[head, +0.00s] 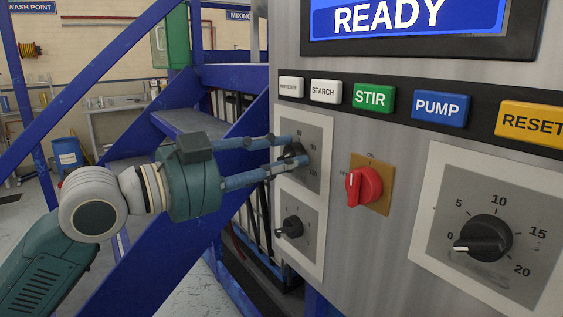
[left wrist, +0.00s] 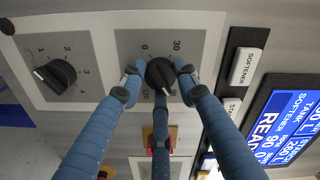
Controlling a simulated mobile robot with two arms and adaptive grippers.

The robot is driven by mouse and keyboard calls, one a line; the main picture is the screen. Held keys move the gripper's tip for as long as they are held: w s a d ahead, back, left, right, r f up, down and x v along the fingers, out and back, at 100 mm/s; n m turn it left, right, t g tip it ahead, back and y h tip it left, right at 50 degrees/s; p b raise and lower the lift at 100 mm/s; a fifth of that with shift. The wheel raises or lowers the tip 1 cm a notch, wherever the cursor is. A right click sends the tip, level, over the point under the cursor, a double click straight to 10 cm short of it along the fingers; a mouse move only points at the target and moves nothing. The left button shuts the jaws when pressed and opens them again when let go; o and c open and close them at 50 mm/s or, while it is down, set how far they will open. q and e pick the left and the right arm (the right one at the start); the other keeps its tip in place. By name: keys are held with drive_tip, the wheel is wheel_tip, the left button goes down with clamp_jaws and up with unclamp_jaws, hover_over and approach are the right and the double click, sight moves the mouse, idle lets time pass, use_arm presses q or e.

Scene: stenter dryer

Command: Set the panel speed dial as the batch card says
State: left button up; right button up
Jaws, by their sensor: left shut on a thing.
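My left gripper (head: 290,154) reaches in from the left and is shut on a small black upper dial (head: 297,151) on the panel's left plate. In the left wrist view its blue fingers stand on both sides of this dial (left wrist: 159,75), with marks such as 0 and 30 around it. A large black dial (head: 484,238) at right points near 0. The batch card is not visible.
A red rotary switch (head: 364,185) sits right of the held dial. Above are the STARCH (head: 326,91), STIR (head: 374,97), PUMP (head: 440,107) and RESET (head: 533,122) buttons and a blue READY screen (head: 390,17). Blue stairs (head: 190,130) stand left of the panel.

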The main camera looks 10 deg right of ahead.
use_arm(q)
drive_tip(key=shift+w+f, duration=0.1)
drive_tip(key=shift+f, duration=0.15)
drive_tip(key=o, duration=1.2)
drive_tip(key=shift+w+a, duration=0.1)
drive_tip(key=shift+r, duration=0.1)
drive_tip(key=shift+a, duration=0.1)
drive_tip(key=v, duration=1.2)
